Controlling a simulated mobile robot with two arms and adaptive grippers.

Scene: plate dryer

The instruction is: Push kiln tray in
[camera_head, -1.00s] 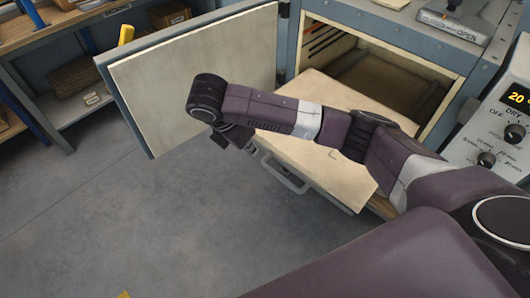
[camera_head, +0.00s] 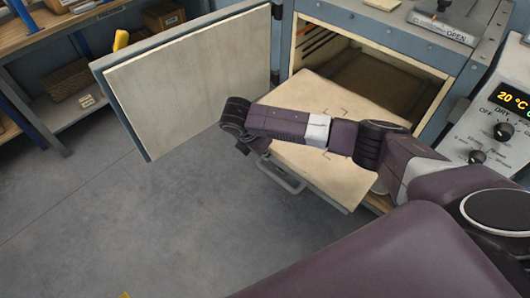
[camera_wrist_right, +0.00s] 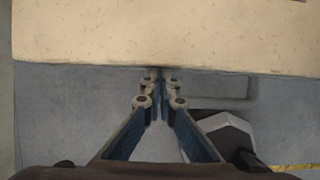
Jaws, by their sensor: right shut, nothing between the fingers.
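The kiln tray (camera_head: 320,178) is a flat cream slab that sticks well out of the open kiln (camera_head: 385,85). Its handle (camera_head: 283,180) is a grey bar below the front edge. My right arm crosses over the tray, and my right gripper (camera_head: 258,148) is at its front edge, mostly hidden behind the wrist. In the right wrist view the gripper (camera_wrist_right: 159,75) is shut and empty, with its fingertips at the front edge of the tray (camera_wrist_right: 160,35), left of the handle (camera_wrist_right: 242,92). I cannot tell whether they touch. My left gripper is not in view.
A control panel (camera_head: 505,115) stands at the right. Shelves (camera_head: 60,35) with boxes stand at the far left. The grey floor in front is clear.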

